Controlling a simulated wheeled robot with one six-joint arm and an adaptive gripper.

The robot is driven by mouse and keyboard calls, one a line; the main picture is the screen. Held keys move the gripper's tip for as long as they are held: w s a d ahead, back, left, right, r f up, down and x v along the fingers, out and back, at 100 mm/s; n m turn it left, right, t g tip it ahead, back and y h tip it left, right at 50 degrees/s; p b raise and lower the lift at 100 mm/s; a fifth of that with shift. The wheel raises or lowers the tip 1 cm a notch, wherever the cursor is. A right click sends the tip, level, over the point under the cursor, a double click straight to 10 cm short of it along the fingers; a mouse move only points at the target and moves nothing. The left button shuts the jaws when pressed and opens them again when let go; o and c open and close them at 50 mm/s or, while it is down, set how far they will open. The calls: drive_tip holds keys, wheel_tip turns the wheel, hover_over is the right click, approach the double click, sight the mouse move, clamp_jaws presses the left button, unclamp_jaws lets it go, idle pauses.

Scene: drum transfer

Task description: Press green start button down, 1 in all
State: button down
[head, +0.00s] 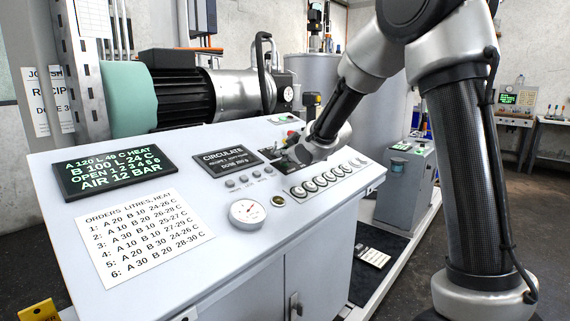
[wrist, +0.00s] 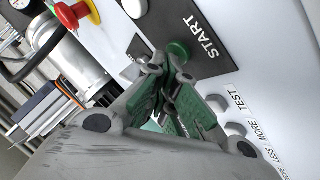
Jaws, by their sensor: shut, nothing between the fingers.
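The green start button (wrist: 178,51) shows in the wrist view on a dark plate marked START (wrist: 200,38). My gripper (wrist: 157,66) is shut and empty. Its fingertips are just beside the button in the picture and cover part of its lower edge; I cannot tell whether they touch it. In the head view my gripper (head: 288,156) is low over the back right of the sloped white console (head: 230,260), and the green button is hidden behind it.
A red mushroom button (wrist: 70,15) on a yellow collar is close to the gripper. A motor (head: 185,95) stands behind.

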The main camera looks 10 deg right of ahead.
drive_tip(key=shift+s+d+r, duration=0.1)
drive_tip(key=shift+s+r, duration=0.05)
drive_tip(key=shift+r, duration=0.3)
drive_tip(key=shift+s+d+r, duration=0.1)
drive_tip(key=shift+r, duration=0.3)
drive_tip(key=shift+s+d+r, duration=0.15)
drive_tip(key=shift+s+r, duration=0.05)
drive_tip(key=shift+r, duration=0.6)
drive_tip(key=shift+s+d+r, duration=0.15)
drive_tip(key=shift+s+r, duration=0.1)
drive_tip(key=shift+r, duration=0.5)
drive_tip(key=shift+s+d+r, duration=0.15)
drive_tip(key=shift+s+r, duration=0.05)
drive_tip(key=shift+r, duration=0.6)
